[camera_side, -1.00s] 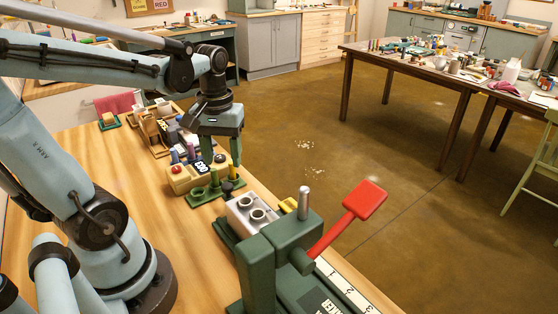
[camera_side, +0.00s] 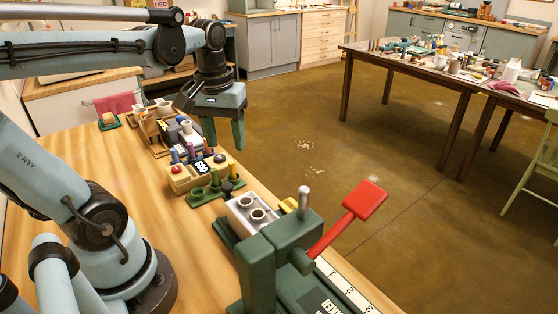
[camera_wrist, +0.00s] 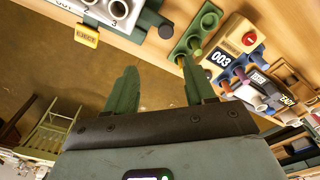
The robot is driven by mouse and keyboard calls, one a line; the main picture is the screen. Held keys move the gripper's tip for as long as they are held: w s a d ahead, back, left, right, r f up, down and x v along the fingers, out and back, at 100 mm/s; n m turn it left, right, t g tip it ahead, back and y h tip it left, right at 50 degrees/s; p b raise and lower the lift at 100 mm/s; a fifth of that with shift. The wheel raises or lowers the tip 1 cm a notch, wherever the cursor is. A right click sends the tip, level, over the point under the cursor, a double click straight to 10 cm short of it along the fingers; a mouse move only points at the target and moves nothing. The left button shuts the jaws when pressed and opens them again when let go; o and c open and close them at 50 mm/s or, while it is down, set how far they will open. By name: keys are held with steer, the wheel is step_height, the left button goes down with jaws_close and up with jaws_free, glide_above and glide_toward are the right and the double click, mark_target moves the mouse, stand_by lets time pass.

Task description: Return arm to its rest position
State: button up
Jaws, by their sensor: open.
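My gripper (camera_side: 224,134) is raised at the far right edge of the bench, its green fingers pointing down past the edge over the floor. In the wrist view the two green fingers of my gripper (camera_wrist: 158,92) are spread apart with nothing between them. A cream block with a red button (camera_side: 182,178) and a dark display stands on the bench, left of and below my gripper. A green holder (camera_side: 203,198) with round sockets lies in front of it.
A tray with wooden and dark pieces (camera_side: 155,135) sits farther back.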

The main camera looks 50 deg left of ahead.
steer(key=w+d+f+m+t, duration=0.2)
steer(key=d+f+m+t, duration=0.1)
steer(key=d+m+t, duration=0.3)
steer(key=d+m, duration=0.2)
steer(key=d, duration=0.1)
steer(key=shift+w+f, duration=0.15)
steer(key=shift+w, duration=0.25)
